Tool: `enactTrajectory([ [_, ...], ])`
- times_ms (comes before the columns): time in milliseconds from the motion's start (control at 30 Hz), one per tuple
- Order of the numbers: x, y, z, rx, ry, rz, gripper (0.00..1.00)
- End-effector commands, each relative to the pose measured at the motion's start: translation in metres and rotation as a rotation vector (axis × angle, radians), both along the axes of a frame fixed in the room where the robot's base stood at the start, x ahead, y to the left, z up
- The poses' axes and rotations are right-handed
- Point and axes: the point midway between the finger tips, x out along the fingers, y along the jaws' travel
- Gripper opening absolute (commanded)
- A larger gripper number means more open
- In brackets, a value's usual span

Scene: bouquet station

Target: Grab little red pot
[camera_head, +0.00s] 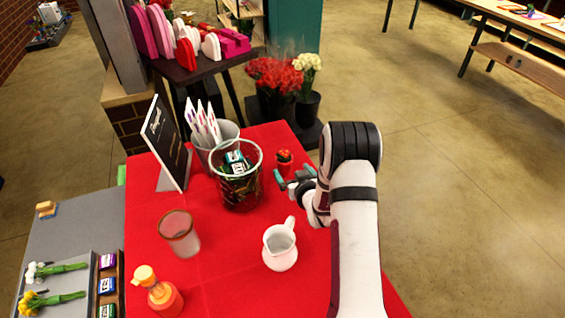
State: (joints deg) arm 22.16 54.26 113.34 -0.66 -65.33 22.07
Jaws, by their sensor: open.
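The little red pot (284,168) stands upright near the back right of the red table (225,270), with a small red flower and a bit of green on top. My gripper (281,182) is open, with its teal fingertips low and close to the pot's near right side. I cannot tell from this view whether the fingers touch the pot or stand around it. My arm comes in from the lower right.
A dark wire basket (238,190) with small packets stands left of the pot. A white pitcher (280,250), a frosted glass (180,236) and an orange bottle (160,294) stand nearer. A black sign (166,142) and a holder with cards (212,140) stand behind.

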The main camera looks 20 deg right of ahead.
Motion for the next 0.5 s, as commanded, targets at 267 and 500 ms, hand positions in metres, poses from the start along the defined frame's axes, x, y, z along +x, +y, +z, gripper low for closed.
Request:
enactTrajectory([
  [267, 0.041, -0.003, -0.017, -0.001, 0.000, 0.002, 1.00],
  [500, 0.081, -0.006, -0.032, -0.001, 0.001, 0.002, 1.00],
])
